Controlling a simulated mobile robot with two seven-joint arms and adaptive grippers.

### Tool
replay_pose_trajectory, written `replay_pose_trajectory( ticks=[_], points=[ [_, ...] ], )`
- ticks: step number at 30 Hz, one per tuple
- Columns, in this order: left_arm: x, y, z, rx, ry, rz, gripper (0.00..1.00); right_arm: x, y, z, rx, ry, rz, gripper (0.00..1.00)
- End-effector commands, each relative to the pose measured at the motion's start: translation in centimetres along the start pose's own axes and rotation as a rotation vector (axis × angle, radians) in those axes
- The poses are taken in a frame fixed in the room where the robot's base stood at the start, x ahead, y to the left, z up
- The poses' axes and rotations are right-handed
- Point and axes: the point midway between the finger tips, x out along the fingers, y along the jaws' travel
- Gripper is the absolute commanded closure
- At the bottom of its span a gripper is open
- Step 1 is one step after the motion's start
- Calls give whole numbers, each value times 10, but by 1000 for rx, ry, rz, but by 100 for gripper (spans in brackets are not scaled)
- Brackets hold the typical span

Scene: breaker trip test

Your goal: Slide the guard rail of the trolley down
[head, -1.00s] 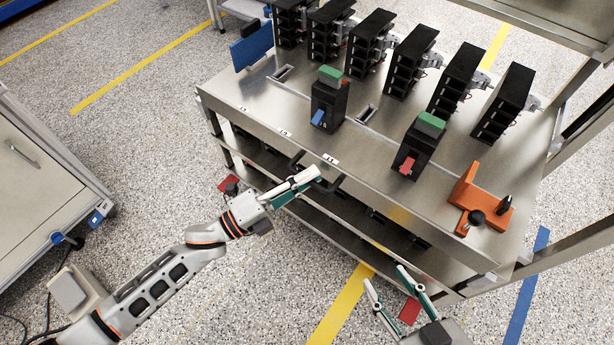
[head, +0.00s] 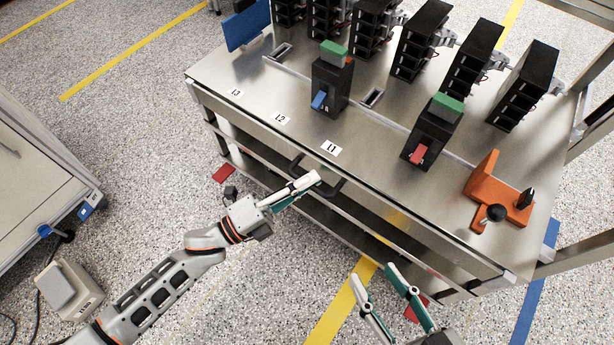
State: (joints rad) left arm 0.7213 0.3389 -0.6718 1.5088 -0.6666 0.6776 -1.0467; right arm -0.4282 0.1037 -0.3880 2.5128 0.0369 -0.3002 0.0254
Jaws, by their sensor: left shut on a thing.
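The trolley (head: 265,125) has a steel tabletop. Its guard rail (head: 420,243) runs along the front edge, close to the level of the top. A dark handle (head: 336,190) sticks out from the middle of this front side. My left gripper (head: 316,182) is shut on the handle, its fingers covering part of it. My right gripper (head: 379,285) is open and empty, in front of the trolley at the lower right.
Breakers with a blue lever (head: 328,85) and a red lever (head: 431,135) stand on the top. An orange bracket (head: 483,180) is at the right, black modules (head: 522,85) behind.

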Motion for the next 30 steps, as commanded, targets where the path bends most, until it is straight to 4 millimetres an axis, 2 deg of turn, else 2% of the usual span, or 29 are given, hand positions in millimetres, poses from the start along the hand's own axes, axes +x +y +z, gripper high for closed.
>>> replay_pose_trajectory(
  ticks=[2, 3, 4, 13, 17, 20, 30],
  points=[
    [-4, 8, -2, 0, -1, 17, 100, 0, 1, 2, -2, -5, 1, 60],
    [-4, 8, -2, 0, -1, 17, 81, 0, 1, 3, -3, -6, 2, 60],
    [-4, 8, -2, 0, -1, 17, 74, 0, 1, 3, -4, -7, 2, 60],
    [-2, 5, -1, 0, -1, 10, 74, -2, 2, 8, -13, -19, -1, 60],
    [-7, 5, -1, 0, -1, 10, 74, -3, 1, 8, -13, -21, -3, 60],
    [-19, 5, -1, 0, -2, 12, 74, -2, 1, 8, -12, -19, -2, 60],
    [-87, 5, -2, -1, -1, 13, 74, -2, 1, 6, -11, -16, -1, 60]
  ],
)
